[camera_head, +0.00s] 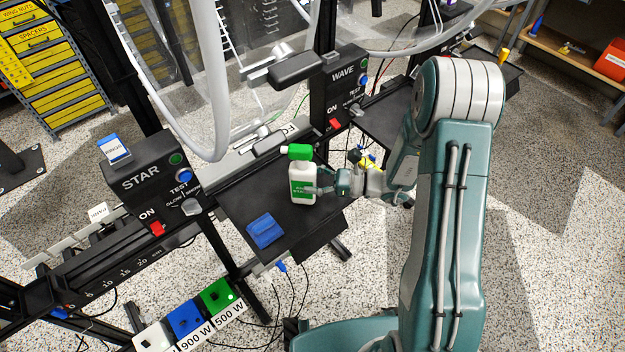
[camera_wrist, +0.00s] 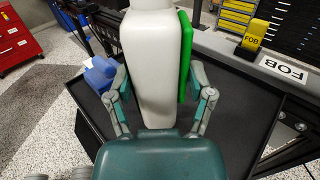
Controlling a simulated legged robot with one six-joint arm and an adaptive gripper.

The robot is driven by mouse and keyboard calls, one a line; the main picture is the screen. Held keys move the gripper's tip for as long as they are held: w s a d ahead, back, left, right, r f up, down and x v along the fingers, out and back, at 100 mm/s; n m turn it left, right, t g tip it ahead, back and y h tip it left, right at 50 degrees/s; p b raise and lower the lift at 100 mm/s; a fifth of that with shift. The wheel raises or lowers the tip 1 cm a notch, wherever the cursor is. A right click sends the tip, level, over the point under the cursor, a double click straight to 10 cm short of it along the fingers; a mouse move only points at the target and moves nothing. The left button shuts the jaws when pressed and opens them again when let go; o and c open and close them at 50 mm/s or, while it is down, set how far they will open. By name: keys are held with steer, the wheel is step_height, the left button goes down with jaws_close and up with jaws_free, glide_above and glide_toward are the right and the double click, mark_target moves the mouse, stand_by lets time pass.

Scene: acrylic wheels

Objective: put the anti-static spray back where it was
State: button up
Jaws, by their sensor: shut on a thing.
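The anti-static spray is a white bottle (camera_head: 303,183) with a green cap and a green label, upright at the black shelf (camera_head: 245,205) between the STAR and WAVE units. In the wrist view the white bottle (camera_wrist: 152,65) fills the middle, with a green panel on its right side. My gripper (camera_head: 318,187) comes from the right and is shut on the bottle; its fingers (camera_wrist: 160,100) sit on both sides of it in the wrist view. Whether the bottle's base touches the shelf I cannot tell.
A blue folded cloth-like item (camera_head: 264,231) lies on the shelf left of the bottle. The STAR box (camera_head: 150,175) stands left, the WAVE box (camera_head: 340,85) behind. A yellow FOB block (camera_wrist: 254,36) stands at the back right. Bare shelf shows around the bottle.

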steer(key=shift+a+f, duration=0.3)
steer(key=shift+f, duration=0.1)
steer(key=shift+f, duration=0.1)
steer(key=o, duration=0.8)
steer(key=shift+d, duration=0.2)
steer(key=shift+c, duration=0.2)
